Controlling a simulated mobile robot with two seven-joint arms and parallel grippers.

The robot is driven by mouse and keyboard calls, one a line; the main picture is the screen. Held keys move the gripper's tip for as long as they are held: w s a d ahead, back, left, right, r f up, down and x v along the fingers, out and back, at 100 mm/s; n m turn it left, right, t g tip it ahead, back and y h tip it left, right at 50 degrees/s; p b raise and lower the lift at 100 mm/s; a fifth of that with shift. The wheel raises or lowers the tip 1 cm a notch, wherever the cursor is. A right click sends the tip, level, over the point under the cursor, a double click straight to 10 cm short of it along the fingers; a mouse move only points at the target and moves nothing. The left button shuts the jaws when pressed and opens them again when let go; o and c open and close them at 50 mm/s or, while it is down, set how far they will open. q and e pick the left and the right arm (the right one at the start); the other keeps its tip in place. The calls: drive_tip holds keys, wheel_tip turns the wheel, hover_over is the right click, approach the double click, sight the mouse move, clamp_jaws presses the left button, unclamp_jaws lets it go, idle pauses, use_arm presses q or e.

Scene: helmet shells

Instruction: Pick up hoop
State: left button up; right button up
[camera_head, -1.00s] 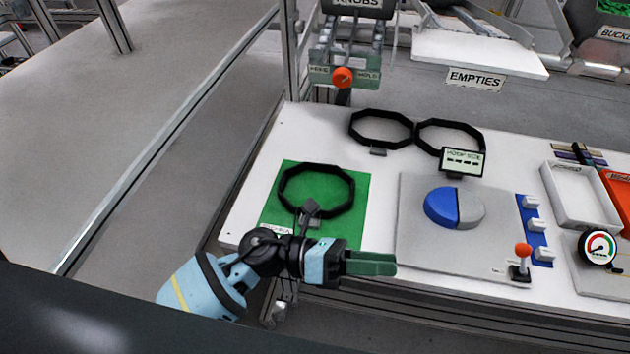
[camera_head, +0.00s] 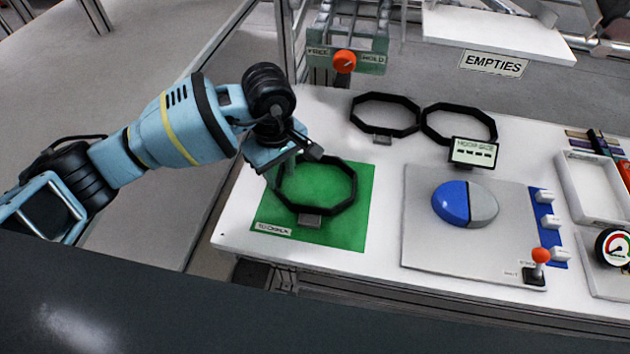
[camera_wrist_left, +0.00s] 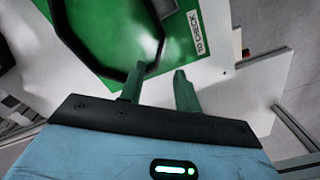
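A black octagonal hoop (camera_head: 354,190) with a small grey tab lies on the green mat (camera_head: 345,235) labelled "TO CHECK". My left gripper (camera_head: 279,174) is over the hoop's left side in the head view and covers part of its rim. In the left wrist view the two green fingers (camera_wrist_left: 160,72) are apart with nothing held between them. One fingertip overlaps the edge of the hoop (camera_wrist_left: 98,62) there; I cannot tell whether they touch. Two more black hoops (camera_head: 385,94) (camera_head: 458,106) lie farther back on the white table. My right gripper is not in view.
A grey plate (camera_head: 425,245) with a blue and grey disc (camera_head: 465,203) and a red-knobbed lever (camera_head: 540,256) is right of the mat. A small display (camera_head: 472,151) stands by the rear hoops. A stand with an orange knob (camera_head: 344,61) is behind. White tabletop is bare between mat and plate.

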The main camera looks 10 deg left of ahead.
sight(285, 198)
use_arm(q)
drive_tip(key=shift+s+f, duration=0.1)
drive_tip(key=shift+f, duration=0.2)
drive_tip(key=shift+d+f, duration=0.2)
drive_tip(key=shift+f, duration=3.4)
clamp_jaws()
